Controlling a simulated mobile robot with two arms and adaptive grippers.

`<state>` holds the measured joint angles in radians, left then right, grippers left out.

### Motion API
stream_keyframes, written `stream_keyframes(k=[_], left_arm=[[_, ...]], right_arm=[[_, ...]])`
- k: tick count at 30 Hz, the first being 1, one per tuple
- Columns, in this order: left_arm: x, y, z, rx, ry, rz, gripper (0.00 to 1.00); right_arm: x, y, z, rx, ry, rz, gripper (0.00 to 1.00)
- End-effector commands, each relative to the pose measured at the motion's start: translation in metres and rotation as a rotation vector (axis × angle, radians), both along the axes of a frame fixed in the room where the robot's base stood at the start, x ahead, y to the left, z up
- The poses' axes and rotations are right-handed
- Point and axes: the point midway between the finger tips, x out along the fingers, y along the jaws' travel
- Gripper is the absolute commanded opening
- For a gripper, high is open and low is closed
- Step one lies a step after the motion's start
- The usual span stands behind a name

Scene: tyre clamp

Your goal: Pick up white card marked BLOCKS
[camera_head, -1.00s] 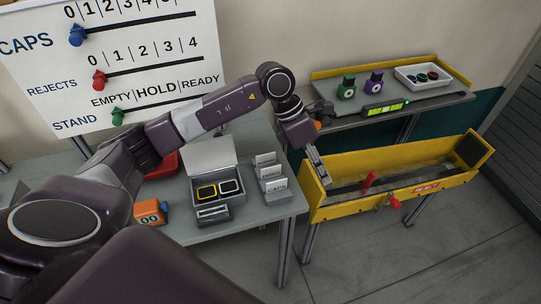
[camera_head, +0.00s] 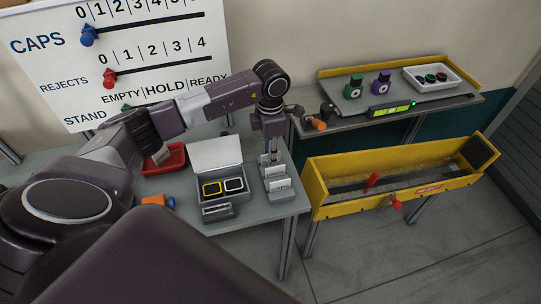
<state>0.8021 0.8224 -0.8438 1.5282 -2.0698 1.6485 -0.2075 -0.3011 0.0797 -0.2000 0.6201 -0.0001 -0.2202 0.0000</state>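A grey card rack (camera_head: 281,198) stands at the right end of the table with white cards in a row. The front card (camera_head: 280,187) reads CAPS; the lettering on the card behind it (camera_head: 274,173) is too small to read surely. My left gripper (camera_head: 269,158) points straight down at the back of the rack, with its two fingers slightly apart. It hides the rearmost place, so I cannot see a card marked BLOCKS or whether the fingers touch one. My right gripper is out of view.
An open grey case (camera_head: 221,170) with yellow and white-framed slots stands left of the rack, near a red tray (camera_head: 170,162) and an orange device (camera_head: 153,201). A yellow trough (camera_head: 325,202) and a shelf (camera_head: 345,125) are to the right.

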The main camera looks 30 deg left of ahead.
Motion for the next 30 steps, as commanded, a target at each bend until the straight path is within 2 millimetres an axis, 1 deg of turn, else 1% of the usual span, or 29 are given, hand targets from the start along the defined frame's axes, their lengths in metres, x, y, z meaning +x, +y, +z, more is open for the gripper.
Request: stream_keyframes(k=[1,3,9,11,16,26,30], left_arm=[[-0.0004,0.0000,-0.0034,0.000,0.001,0.001,0.24],[-0.0001,-0.0001,-0.0072,-0.001,-0.001,0.000,0.24],[0.0001,-0.0002,-0.0087,-0.001,-0.001,-0.001,0.24],[0.0001,-0.0002,-0.0086,-0.001,-0.001,-0.001,0.18],[0.0002,-0.0003,-0.0083,-0.001,-0.001,-0.001,0.00],[0.0002,-0.0002,-0.0079,-0.001,-0.001,0.000,0.00],[0.0009,0.0000,-0.0042,0.000,-0.004,0.000,0.00]], right_arm=[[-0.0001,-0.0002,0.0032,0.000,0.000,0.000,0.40],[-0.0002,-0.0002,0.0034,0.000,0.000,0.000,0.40],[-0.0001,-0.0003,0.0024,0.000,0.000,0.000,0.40],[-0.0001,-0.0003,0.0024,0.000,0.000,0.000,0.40],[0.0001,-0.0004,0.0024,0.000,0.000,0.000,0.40],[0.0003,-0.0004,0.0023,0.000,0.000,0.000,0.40],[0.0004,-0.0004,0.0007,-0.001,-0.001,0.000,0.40]])
